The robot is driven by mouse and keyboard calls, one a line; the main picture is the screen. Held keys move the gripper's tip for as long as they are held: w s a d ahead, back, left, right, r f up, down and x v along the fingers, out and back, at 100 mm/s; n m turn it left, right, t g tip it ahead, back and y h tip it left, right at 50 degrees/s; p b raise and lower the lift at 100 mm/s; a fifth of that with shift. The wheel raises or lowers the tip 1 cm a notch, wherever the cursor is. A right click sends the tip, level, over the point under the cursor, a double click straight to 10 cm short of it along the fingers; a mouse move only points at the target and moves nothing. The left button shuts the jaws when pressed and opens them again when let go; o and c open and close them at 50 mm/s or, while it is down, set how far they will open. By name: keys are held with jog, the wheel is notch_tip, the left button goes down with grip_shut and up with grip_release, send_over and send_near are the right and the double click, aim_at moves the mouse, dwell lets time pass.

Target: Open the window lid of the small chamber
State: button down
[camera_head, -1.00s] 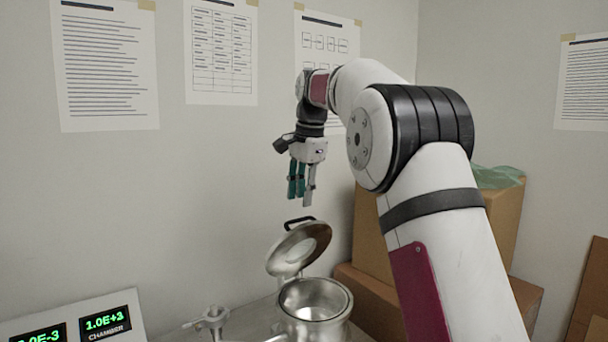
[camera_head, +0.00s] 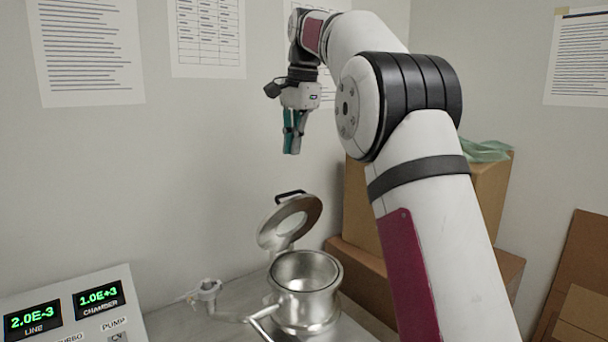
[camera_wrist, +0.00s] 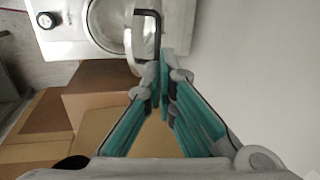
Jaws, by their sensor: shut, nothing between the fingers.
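The small chamber (camera_head: 305,303) is a round silver pot on the bench, its mouth uncovered. Its window lid (camera_head: 304,211) stands tilted up at the back of the rim, with a black handle (camera_head: 290,194) on its upper edge and a round window in it. My gripper (camera_head: 291,150) is above the lid, pointing down, shut and empty, clear of the handle. In the wrist view the fingertips (camera_wrist: 165,55) are together, and the black handle (camera_wrist: 158,27) shows just beyond them, with the open chamber (camera_wrist: 108,22) to its left.
A control panel with green readouts (camera_head: 73,310) stands at left. A pipe with a small fitting (camera_head: 208,290) runs to the chamber. Cardboard boxes (camera_head: 480,210) are stacked at right behind my arm. The wall with paper sheets is close behind the gripper.

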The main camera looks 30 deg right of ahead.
aim_at(313, 208)
jog(key=s+f+m+g+y+p, duration=0.1)
jog(key=s+f+m+g+y, duration=0.15)
jog(key=s+f+y, duration=0.35)
jog(key=s+f+m+g+y+p, duration=0.1)
jog(key=s+f+m+y, duration=0.25)
jog(key=f, duration=0.45)
jog(key=s+d+f+m+t+y+p, duration=0.2)
jog(key=s+d+m+t+y, duration=0.15)
jog(key=d+m+t, duration=0.35)
jog(key=s+d+f+m+t+y+p, duration=0.1)
jog(key=s+d+f+m+t+y, duration=0.15)
jog(key=m+t+y, duration=0.55)
jog(key=w+a+r+m+g+h+p, duration=0.2)
jog(key=w+a+r+h+p, duration=0.1)
jog(key=w+a, duration=0.4)
jog(key=shift+w+a+r, duration=0.4)
jog(key=shift+w+r, duration=0.45)
jog(key=shift+w, duration=0.25)
jog(key=shift+g, duration=0.25)
